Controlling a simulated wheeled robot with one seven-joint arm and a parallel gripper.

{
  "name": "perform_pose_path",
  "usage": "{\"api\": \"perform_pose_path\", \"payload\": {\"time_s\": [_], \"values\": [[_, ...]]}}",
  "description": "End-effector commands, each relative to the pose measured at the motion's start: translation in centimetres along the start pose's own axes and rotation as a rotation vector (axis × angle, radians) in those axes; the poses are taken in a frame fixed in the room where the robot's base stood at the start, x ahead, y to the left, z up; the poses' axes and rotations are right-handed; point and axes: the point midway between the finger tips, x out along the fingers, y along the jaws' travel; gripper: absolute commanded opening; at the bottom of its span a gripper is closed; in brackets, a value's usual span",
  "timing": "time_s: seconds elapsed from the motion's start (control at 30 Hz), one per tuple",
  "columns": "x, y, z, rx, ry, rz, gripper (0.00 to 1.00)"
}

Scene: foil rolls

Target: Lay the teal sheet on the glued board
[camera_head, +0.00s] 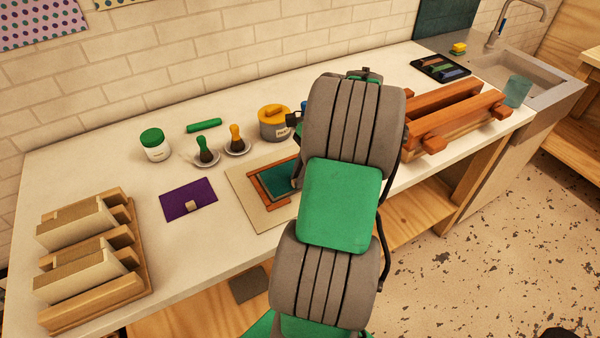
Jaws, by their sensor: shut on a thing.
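A dark teal piece (278,179), which looks like the teal sheet, shows inside a brown-orange border on a beige board (246,206). My arm covers its right part, so I cannot tell whether it lies flat on the board or is held just above it. Whether the board has glue on it cannot be made out. My gripper is hidden behind my own grey and green arm, which stands across the middle of the view. Its fingers and whatever is between them do not show.
Behind are a green-lidded jar (154,145), two brushes in dishes, a green roller (204,126) and a grey tin (274,124). A wooden rack (95,260) stands left, a wooden press (455,110) right.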

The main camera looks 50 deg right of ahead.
Motion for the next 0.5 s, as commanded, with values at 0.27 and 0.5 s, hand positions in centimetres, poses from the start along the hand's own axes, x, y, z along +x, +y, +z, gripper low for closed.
{"api": "perform_pose_path", "payload": {"time_s": [0.27,0.5], "values": [[0.04,0.0,0.0,-0.001,0.0,0.0,0.0],[0.02,0.0,0.0,-0.001,0.0,0.0,0.3]]}}
